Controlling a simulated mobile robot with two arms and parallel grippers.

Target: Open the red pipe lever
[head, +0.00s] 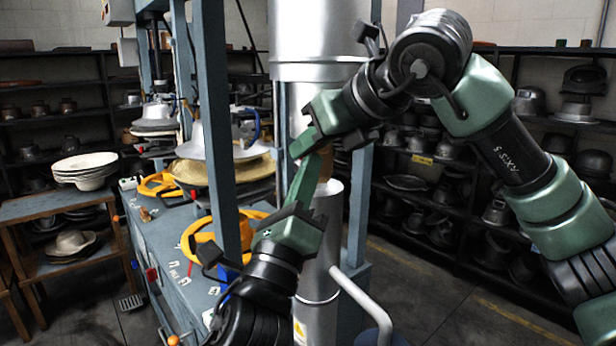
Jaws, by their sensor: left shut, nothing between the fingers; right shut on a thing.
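The steel pipe (322,200) stands upright in the middle of the head view. A small reddish-brown part (327,160) shows at the pipe between my two grippers; the red lever itself is mostly hidden and its angle cannot be made out. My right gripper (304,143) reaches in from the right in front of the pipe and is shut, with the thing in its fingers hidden. My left gripper (311,168) comes up from below, shut and empty, its fingers close under the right gripper's fingers. Whether they touch is unclear.
The blue-grey press bench (160,240) with yellow rings (205,240) stands at left, its post (213,120) beside the pipe. A white pipe handle (360,298) is low in front. Shelves of hat moulds (440,200) line the back. Floor at right (440,300) is clear.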

